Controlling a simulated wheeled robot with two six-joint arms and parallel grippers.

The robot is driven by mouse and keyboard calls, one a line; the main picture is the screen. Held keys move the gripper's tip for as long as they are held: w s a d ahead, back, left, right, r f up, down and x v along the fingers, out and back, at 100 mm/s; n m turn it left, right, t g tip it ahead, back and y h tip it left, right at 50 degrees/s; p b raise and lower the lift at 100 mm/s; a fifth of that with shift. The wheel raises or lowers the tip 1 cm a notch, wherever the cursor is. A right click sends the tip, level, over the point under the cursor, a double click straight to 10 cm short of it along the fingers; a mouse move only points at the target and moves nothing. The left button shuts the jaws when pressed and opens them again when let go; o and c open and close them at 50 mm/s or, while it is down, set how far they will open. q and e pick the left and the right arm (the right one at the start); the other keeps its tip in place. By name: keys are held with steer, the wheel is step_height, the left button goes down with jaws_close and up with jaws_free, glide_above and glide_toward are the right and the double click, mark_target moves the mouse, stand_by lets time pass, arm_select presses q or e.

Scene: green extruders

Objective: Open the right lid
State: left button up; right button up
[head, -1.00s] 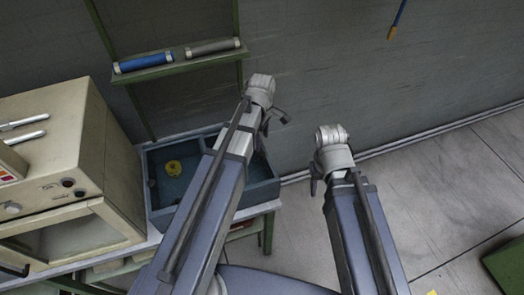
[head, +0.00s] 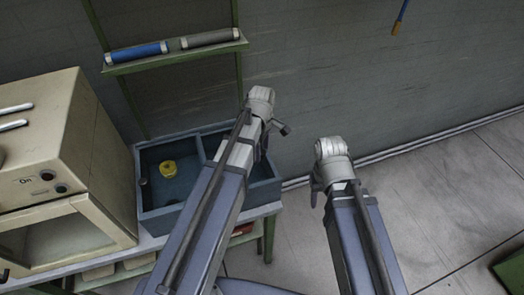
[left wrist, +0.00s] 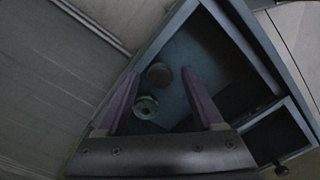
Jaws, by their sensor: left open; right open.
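No lid that I can make out as the right lid shows in these views. My left gripper (left wrist: 161,92) is open and empty in the left wrist view, its two fingers apart over the blue-grey bin (left wrist: 215,28). In the head view my left gripper (head: 281,127) is mostly hidden behind its wrist, at the bin's right side. My right gripper (head: 315,192) is at the right, over the floor and away from the bin; its fingers are mostly hidden. Nothing shows in it.
The bin (head: 141,190) holds a yellow round piece (head: 168,169) and stands on a bench beside a beige machine (head: 55,130). A wall shelf (head: 175,57) carries a blue and a grey cylinder. A green object (head: 511,270) is at the right edge.

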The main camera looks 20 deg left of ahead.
arm_select(q)
steer(key=shift+c, duration=0.2)
jaws_close()
stand_by(1.1)
